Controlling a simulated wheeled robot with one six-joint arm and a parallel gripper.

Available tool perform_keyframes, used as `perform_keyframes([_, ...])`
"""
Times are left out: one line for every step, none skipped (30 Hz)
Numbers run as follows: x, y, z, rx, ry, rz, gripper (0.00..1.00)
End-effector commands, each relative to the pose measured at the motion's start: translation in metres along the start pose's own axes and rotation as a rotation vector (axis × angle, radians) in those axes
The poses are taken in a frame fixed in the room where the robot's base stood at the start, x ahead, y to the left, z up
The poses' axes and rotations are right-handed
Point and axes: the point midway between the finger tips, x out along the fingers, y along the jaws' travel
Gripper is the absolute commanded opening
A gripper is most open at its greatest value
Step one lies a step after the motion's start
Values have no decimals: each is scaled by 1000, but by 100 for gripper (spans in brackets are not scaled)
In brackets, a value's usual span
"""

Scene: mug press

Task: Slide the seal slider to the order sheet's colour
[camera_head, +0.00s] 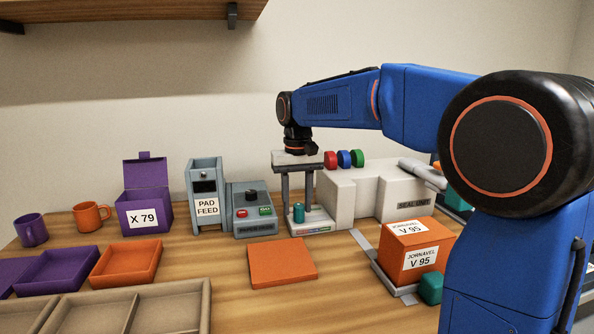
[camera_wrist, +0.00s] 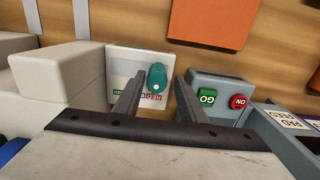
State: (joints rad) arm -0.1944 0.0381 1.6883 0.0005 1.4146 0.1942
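The seal slider is a teal upright knob (camera_head: 298,213) on the light base in front of the seal unit (camera_head: 404,196). In the wrist view the knob (camera_wrist: 155,77) stands at the red end of a label strip (camera_wrist: 137,94) marked with red, blue and green. My gripper (camera_head: 297,199) points down over the base. In the wrist view its two fingers (camera_wrist: 158,78) are spread, one on each side of the knob, with visible gaps. I cannot tell how far down they reach along it. I cannot make out an order sheet in either view.
Red, blue and green discs (camera_head: 344,159) sit on the seal unit. The grey panel with GO and ON buttons (camera_head: 256,211) and the pad feed (camera_head: 206,190) stand left of my gripper. An orange box (camera_head: 412,262) stands right; an orange square (camera_head: 282,262) lies in front.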

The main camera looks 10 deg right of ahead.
Motion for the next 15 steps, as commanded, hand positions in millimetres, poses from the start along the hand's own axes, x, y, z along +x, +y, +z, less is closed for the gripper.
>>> perform_keyframes([-8,0,0,0,2,0,38])
perform_keyframes([-14,0,0,0,3,-1,38])
perform_keyframes([-21,0,0,0,2,0,38])
perform_keyframes([-27,0,-1,0,3,0,38])
perform_keyframes([-34,0,-1,0,3,-1,38])
perform_keyframes([-42,0,0,0,2,0,38])
perform_keyframes([-48,0,0,0,3,-1,38])
perform_keyframes([-53,0,0,0,2,-1,38])
perform_keyframes([-62,0,-1,0,3,-1,38])
perform_keyframes([-68,0,0,0,2,-1,38])
perform_keyframes([-74,0,0,0,3,-1,38])
perform_keyframes([-82,-1,-1,0,3,-1,38])
perform_keyframes([-88,-1,-1,0,3,-1,38])
perform_keyframes([-94,-1,-1,-1,3,-1,38])
perform_keyframes([-102,-1,0,-1,3,-1,38])
